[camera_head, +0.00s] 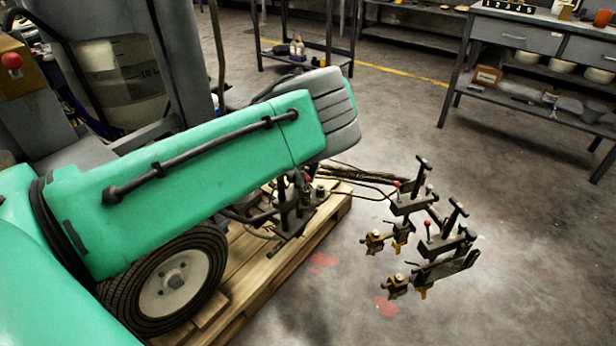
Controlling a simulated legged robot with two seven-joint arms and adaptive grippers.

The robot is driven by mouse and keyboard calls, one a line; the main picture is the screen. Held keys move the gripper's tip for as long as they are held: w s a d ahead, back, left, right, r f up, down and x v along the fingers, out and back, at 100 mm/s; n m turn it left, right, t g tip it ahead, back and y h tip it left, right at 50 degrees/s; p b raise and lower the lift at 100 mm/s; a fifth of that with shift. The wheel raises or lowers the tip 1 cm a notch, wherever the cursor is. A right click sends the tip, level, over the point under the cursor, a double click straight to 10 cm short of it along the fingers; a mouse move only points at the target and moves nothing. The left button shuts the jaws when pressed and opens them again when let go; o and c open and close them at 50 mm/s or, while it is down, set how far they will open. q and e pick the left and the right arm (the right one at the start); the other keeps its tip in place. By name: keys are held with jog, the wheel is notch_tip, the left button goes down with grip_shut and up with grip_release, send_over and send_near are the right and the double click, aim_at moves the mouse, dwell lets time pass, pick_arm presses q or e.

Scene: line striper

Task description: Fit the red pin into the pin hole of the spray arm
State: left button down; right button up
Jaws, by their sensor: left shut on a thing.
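My left arm reaches in from the left, ending in a grey ribbed gripper (336,112) above the front of the line striper. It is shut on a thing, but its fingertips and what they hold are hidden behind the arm. The dark spray arm (432,230), with brass nozzles, stands out to the right of the pallet, apart from the gripper. Small red knobs show on it, one at the upper part (397,184) and one lower (427,223). I cannot make out the pin hole. My right gripper is not in view.
The line striper's wheel (172,283) rests on a wooden pallet (262,285). Dark hoses (365,176) run from the machine towards the spray arm. A grey workbench (520,38) stands at the upper right. The floor right of the spray arm is clear.

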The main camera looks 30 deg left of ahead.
pick_arm(q)
jog(key=shift+s+a+f+g, duration=0.15)
jog(key=shift+s+a+f, duration=0.05)
jog(key=shift+s, duration=0.25)
jog(key=shift+s+a+f+g, duration=0.15)
jog(key=shift+s+a, duration=0.05)
jog(key=shift+s, duration=0.2)
jog(key=c, duration=1.2)
grip_release()
jog(key=shift+s+r, duration=0.1)
jog(key=shift+a, duration=0.1)
jog(key=o, duration=0.5)
jog(key=shift+r, duration=0.1)
jog(key=shift+c, duration=0.2)
jog(key=shift+w, duration=0.2)
